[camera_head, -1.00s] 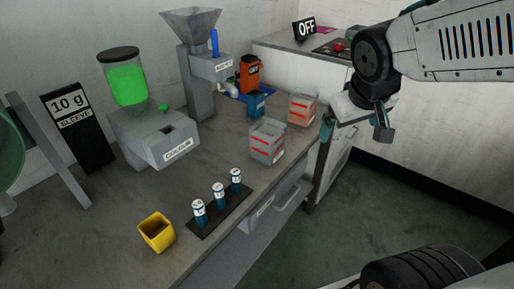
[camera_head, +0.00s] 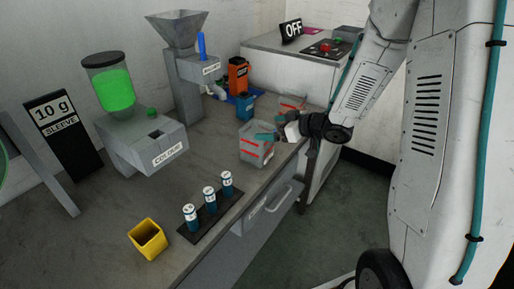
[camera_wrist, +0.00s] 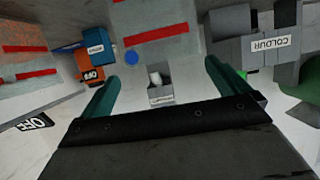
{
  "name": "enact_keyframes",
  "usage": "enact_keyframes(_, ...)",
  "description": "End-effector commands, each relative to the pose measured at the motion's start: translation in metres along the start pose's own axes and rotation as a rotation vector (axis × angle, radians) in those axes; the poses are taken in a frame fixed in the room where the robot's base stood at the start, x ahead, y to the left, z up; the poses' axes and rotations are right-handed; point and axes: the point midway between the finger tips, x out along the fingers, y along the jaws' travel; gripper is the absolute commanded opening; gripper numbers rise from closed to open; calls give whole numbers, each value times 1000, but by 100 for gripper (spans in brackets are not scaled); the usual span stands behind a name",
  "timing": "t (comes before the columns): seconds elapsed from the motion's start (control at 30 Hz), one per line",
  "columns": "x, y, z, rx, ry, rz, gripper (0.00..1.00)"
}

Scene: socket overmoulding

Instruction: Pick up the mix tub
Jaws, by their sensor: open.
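Two clear grey tubs with red bands stand on the bench. The near tub (camera_head: 255,152) is at the bench's front edge, and the far tub (camera_head: 291,102) is behind it, partly hidden by my arm. I cannot read a name on either. My gripper (camera_head: 266,137) is open at the near tub's upper right side, with its teal fingers level with the upper part. In the wrist view, my gripper (camera_wrist: 162,72) has its fingers spread, with the near tub (camera_wrist: 150,20) ahead between them. Whether the fingers touch it is unclear.
A yellow cup (camera_head: 148,240) and a rack (camera_head: 200,232) of several blue-and-white vials stand nearer. The COLOUR dispenser (camera_head: 140,145) and the hopper machine (camera_head: 190,70) stand behind. Orange (camera_head: 238,75) and blue (camera_head: 245,104) containers are close to the tubs.

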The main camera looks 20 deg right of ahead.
Motion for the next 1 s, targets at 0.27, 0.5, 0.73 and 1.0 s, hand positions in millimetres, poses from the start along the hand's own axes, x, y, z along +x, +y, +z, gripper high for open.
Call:
enact_keyframes(0.27, 37, -5, 6, -1, -3, -2, 100)
enact_keyframes(0.5, 62, -5, 7, -1, -2, 2, 100)
enact_keyframes(0.73, 63, -5, 7, -1, -1, 4, 100)
enact_keyframes(1.0, 63, -5, 6, -2, -1, 3, 48)
